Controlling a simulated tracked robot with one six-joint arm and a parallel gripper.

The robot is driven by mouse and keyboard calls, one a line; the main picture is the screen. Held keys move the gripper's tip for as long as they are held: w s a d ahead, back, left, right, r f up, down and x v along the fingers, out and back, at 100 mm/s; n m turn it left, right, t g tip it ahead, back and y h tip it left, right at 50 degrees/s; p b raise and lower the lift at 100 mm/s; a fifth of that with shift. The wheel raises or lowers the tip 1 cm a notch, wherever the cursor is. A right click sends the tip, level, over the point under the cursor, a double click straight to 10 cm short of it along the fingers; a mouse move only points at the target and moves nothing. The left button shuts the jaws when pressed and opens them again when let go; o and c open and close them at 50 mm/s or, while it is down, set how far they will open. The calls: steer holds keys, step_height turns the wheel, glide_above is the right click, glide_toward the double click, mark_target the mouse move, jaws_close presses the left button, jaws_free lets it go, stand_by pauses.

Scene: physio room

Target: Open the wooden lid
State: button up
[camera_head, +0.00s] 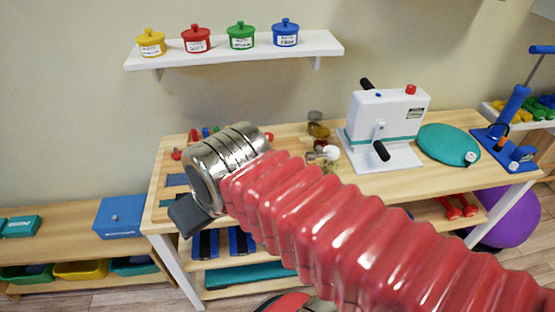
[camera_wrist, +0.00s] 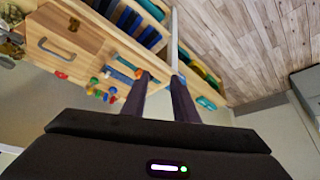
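A wooden box front or panel (camera_wrist: 62,35) with a grey bar handle (camera_wrist: 57,49) shows at the upper left of the wrist view. I cannot tell whether it is the wooden lid. In the head view I cannot make it out; my arm covers part of the bench. My gripper (camera_wrist: 162,78) has two dark fingers pointing up in the wrist view, apart, with nothing held between them. They are right of the wooden panel and clear of its handle. In the head view only a dark part of my gripper shows, at the bench's left front corner.
The wooden bench (camera_head: 165,200) carries a white crank machine (camera_head: 385,118), a teal disc (camera_head: 447,146) and small jars. Coloured pegs (camera_wrist: 103,82) are near the fingers in the wrist view. A blue box (camera_head: 120,216) stands left. A shelf (camera_head: 255,48) with lidded pots hangs above.

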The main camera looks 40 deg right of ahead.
steer(key=w+d+r+n+g, duration=0.1)
steer(key=w+d+n, duration=0.1)
steer(key=d, duration=0.6)
steer(key=w+d+r+n+g, duration=0.1)
steer(key=w+d+n, duration=0.1)
steer(key=d+n, duration=0.3)
steer(key=w+d+r+n+g+h, duration=0.1)
steer(key=w+d+n, duration=0.2)
steer(key=d, duration=0.9)
steer(key=shift+d+r+n+g, duration=0.35)
steer(key=shift+r+n+g, duration=0.05)
steer(key=shift+n, duration=0.1)
steer(key=shift+w, duration=0.1)
steer(key=f, duration=0.4)
steer(key=w+d+f, duration=0.1)
steer(key=f, duration=0.4)
steer(key=w+f, duration=0.1)
steer(key=f, duration=0.3)
steer(key=shift+w+d+f, duration=0.1)
steer(key=shift+d+f, duration=0.15)
steer(key=shift+f, duration=0.05)
steer(key=shift+c, duration=0.4)
jaws_close()
